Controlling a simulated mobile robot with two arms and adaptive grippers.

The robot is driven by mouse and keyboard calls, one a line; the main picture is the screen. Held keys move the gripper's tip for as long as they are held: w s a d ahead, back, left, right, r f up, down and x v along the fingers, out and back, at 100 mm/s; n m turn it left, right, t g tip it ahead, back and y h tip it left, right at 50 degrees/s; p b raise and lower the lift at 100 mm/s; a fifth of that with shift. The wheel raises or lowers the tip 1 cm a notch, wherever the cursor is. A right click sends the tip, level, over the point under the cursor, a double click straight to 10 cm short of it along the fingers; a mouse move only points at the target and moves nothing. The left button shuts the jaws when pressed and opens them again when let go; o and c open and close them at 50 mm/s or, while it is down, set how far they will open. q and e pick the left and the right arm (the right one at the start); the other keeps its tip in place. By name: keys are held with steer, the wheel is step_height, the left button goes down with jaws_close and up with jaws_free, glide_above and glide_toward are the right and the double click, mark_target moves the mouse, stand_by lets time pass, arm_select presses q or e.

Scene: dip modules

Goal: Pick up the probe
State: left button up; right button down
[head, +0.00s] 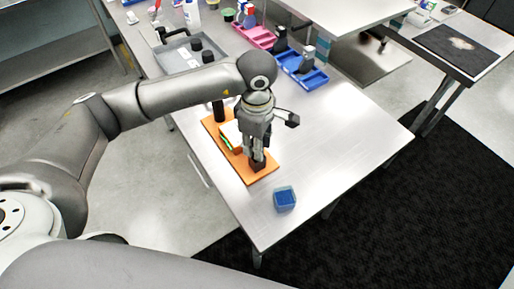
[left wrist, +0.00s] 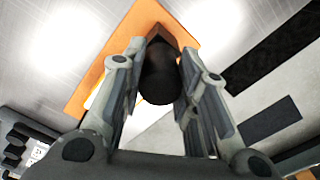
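A black rounded, post-like object (left wrist: 160,75), likely the probe, stands between my left gripper's fingers in the left wrist view. Behind it is a dark brown block at the end of the orange board; the block (head: 258,164) also shows below the fingers in the head view. My left gripper (head: 253,150) points down over the near end of the orange board (head: 262,177). Its two fingers (left wrist: 161,64) flank the black object closely. I cannot tell whether they touch it. My right gripper is in neither view.
Another black post (head: 218,111) stands at the board's far end, with a green-edged item (head: 229,139) between. Pink (head: 254,36) and blue (head: 301,72) trays and a grey tray (head: 181,61) lie farther back. The table's right side is clear.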

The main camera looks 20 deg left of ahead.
arm_select(q)
steer(key=c, duration=0.5)
steer(key=shift+w+r, duration=0.1)
jaws_close()
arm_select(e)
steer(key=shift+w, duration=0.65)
